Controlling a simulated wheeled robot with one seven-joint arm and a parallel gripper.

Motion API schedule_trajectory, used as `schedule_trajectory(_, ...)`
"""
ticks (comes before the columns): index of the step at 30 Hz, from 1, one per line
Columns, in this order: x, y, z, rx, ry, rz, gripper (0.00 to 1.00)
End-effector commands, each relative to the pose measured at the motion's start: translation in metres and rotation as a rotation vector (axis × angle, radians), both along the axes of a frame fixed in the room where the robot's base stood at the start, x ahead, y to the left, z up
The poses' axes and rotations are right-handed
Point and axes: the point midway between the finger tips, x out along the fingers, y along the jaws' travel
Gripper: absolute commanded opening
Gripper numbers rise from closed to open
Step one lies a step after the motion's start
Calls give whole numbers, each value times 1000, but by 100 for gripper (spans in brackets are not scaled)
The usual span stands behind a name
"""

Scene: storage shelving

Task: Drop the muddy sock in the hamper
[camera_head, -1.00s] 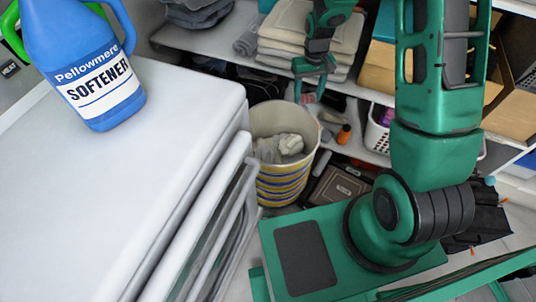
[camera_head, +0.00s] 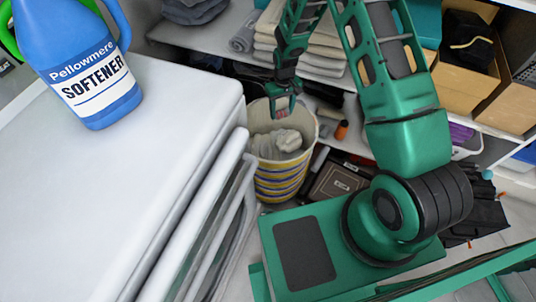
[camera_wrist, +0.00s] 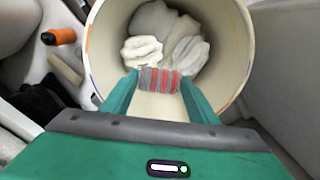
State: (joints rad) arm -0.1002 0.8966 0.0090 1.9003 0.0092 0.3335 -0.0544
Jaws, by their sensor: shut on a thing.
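The hamper (camera_head: 285,180) is a round cream bin with blue and yellow stripes, standing on the floor between the white cabinet and the shelving. Pale crumpled laundry (camera_head: 276,140) lies inside it. My gripper (camera_head: 282,101) is at the hamper's mouth, near its far rim in the head view. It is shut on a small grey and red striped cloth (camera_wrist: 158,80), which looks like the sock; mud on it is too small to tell. In the wrist view the cloth appears inside the outline of the hamper's rim (camera_wrist: 246,45), with the laundry beyond it.
A white cabinet (camera_head: 150,130) with a blue softener jug (camera_head: 85,65) stands close at the left. Shelves with folded towels (camera_head: 305,55) lie behind the hamper. An orange bottle (camera_head: 341,130) and a dark box (camera_head: 338,180) sit to its right.

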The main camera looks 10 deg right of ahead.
Motion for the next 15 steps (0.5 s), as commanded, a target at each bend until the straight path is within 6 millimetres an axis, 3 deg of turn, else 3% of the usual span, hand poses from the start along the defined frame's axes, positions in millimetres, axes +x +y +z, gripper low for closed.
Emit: schedule_trajectory(15,1,1,-48,0,0,3,33)
